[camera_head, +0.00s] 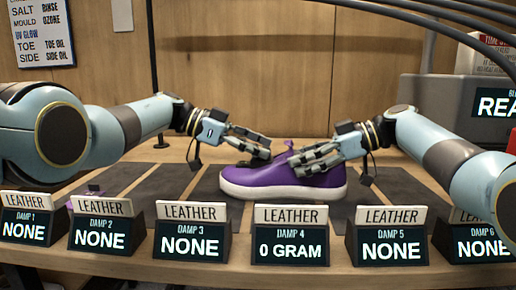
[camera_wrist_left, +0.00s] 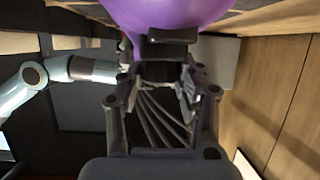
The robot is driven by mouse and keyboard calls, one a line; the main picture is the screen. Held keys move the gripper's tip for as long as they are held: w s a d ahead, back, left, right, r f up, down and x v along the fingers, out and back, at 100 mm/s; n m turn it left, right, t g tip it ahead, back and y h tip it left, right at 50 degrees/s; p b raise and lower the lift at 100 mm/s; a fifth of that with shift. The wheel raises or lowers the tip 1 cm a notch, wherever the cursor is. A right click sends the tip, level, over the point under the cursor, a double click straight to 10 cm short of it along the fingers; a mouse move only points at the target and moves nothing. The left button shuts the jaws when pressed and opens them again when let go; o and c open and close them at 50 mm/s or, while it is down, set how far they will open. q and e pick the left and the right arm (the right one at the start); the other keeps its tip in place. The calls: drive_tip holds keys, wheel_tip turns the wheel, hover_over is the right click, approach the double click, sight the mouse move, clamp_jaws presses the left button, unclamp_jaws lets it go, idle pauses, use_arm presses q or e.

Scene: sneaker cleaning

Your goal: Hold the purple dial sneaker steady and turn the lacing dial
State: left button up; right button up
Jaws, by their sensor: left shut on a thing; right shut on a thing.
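The purple sneaker (camera_head: 265,180) with a white sole sits upright on the dark mat in the middle of the head view. My left gripper (camera_head: 264,148) is shut at the sneaker's upper edge, left of its middle. In the left wrist view, the purple upper (camera_wrist_left: 175,14) fills the top, right at the dark fingertips of my left gripper (camera_wrist_left: 168,42). My right gripper (camera_head: 298,163) is shut on the sneaker's upper, right of the left one. I cannot make out the lacing dial; fingers cover part of the upper.
A row of small displays (camera_head: 290,240) under LEATHER labels stands along the front edge, before the sneaker. A grey machine with a screen (camera_head: 490,103) stands at the right. A wooden wall (camera_head: 250,60) closes off the back.

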use_arm(q)
drive_tip(key=shift+f, duration=0.1)
drive_tip(key=o, duration=1.2)
drive_tip(key=shift+a, duration=0.1)
drive_tip(key=v, duration=1.2)
drive_tip(key=shift+s, duration=0.1)
